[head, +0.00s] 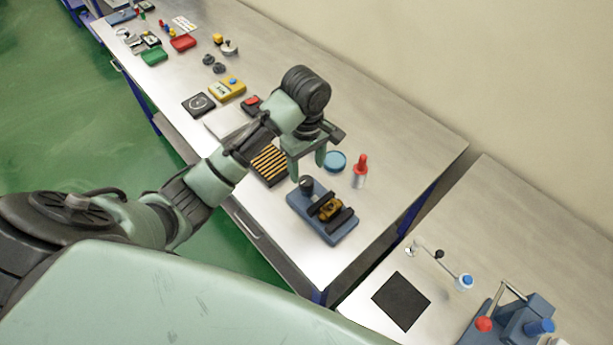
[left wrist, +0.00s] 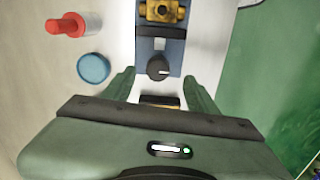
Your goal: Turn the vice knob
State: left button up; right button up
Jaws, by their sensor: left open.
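The vice (head: 321,213) is a blue-grey block on the metal table, with two dark jaws and a brass-coloured part (head: 327,208) between them. Its round black knob (head: 306,184) is at the end nearer my left gripper. In the left wrist view the knob (left wrist: 158,68) shows a white mark and lies ahead, between the lines of the two fingers. My left gripper (head: 306,170) is open and empty, pointing down beside the knob and apart from it, as far as I can see. My right gripper is not in view.
A blue round lid (head: 336,161) and a red-topped bottle (head: 360,171) stand beside the vice. A gap separates this table from another with a black mat (head: 401,301).

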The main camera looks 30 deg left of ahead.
aim_at(306, 180)
pick_arm(q)
jog(key=shift+w+a+r+n, duration=0.3)
jog(key=shift+w+r+n, duration=0.05)
jog(key=shift+r+n, duration=0.05)
jog(key=shift+f, duration=3.7)
grip_shut()
